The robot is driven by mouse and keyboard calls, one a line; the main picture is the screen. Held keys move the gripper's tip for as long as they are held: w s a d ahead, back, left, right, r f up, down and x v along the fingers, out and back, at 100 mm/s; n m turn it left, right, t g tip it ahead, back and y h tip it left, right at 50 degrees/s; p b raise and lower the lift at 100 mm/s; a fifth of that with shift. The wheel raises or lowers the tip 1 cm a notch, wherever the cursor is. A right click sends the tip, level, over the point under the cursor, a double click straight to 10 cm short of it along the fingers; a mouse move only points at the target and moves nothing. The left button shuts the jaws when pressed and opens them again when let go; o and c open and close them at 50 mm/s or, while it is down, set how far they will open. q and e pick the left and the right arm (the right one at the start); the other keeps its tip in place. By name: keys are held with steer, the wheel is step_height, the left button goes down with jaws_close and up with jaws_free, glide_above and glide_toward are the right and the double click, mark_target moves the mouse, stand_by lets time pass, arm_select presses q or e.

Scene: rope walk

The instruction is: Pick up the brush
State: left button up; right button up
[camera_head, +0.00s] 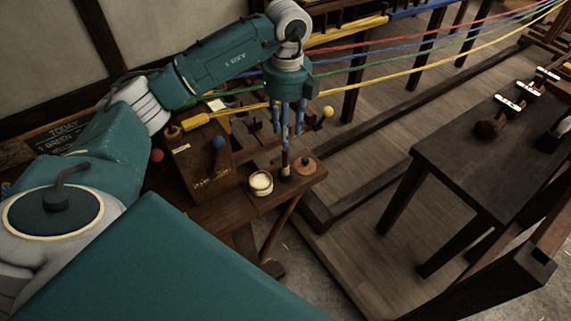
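My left gripper (287,131) points down over the near right end of a small wooden bench. Its fingers look spread, one on each side of a slim dark upright handle. This seems to be the brush (285,160), standing upright on the bench with its lower end between a small pot and a round wooden lid. The upper part of the handle is partly hidden among the fingers, and I see no clear contact. My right gripper is not in view.
The open pot (261,185) holds pale stuff; the wooden lid (304,166) lies beside it. A wooden box (200,165) stands to the left. Red, blue, green and yellow ropes stretch behind the gripper. A dark table (450,165) with a brown tufted thing (487,129) stands at right.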

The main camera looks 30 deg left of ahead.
mark_target(285, 150)
arm_select(q)
step_height(285, 150, down, 3)
steer(key=shift+r+p, duration=0.1)
steer(key=shift+p, duration=0.2)
steer(key=shift+f, duration=0.35)
steer(key=f+p, duration=0.2)
steer(key=f, duration=0.1)
steer(key=shift+a+f, duration=0.2)
steer(key=shift+f, duration=0.65)
jaws_close()
